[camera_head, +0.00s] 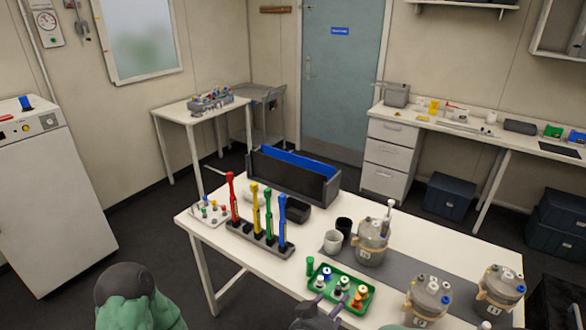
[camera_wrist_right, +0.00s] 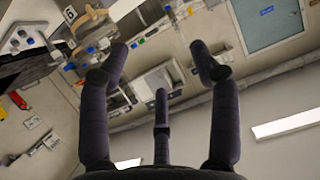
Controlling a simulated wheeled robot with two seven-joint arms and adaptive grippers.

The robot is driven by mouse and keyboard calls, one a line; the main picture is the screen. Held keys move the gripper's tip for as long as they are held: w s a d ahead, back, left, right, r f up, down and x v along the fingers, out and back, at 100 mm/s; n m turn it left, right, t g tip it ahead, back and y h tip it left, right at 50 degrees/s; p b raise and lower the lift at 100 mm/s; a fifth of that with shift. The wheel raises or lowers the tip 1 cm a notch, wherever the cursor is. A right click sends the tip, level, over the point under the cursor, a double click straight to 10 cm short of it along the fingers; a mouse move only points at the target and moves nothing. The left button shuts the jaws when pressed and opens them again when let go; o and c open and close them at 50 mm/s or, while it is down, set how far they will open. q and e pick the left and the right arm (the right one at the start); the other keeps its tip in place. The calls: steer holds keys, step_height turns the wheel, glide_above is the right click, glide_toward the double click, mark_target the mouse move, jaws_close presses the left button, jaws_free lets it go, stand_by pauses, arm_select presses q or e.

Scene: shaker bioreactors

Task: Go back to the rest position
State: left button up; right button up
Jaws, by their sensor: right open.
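My right gripper (camera_head: 318,312) is at the bottom edge of the head view, close to the near side of the green tray (camera_head: 372,293). Only part of it shows there. In the right wrist view its dark fingers (camera_wrist_right: 158,58) are spread wide with nothing between them. My left gripper is out of view; a green and dark part of my own body shows at the bottom left of the head view.
The white table (camera_head: 225,262) holds a rack (camera_head: 262,243) of coloured-handled tools, a dark bin with a blue panel (camera_head: 292,178), cups and several bioreactor vessels (camera_head: 371,243). Floor is free left of the table. A white cabinet (camera_head: 50,195) stands at far left.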

steer(key=w+d+f+n+g+y, duration=0.1)
steer(key=w+f+n+g+y, duration=0.15)
steer(key=f, duration=0.85)
steer(key=w+d+f+n+g+y, duration=0.15)
steer(key=f+y, duration=0.25)
steer(key=f, duration=0.8)
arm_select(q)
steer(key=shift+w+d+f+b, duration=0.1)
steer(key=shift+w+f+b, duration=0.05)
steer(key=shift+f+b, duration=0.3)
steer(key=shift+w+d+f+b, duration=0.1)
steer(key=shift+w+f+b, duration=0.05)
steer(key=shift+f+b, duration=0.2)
arm_select(e)
steer(key=s+a+f+g+y, duration=0.1)
steer(key=s+f+g+y, duration=0.3)
steer(key=s+f, duration=1.1)
steer(key=s+g, duration=0.2)
steer(key=shift+f+g+y, duration=0.3)
steer(key=shift+g+y, duration=0.05)
steer(key=shift+g, duration=0.05)
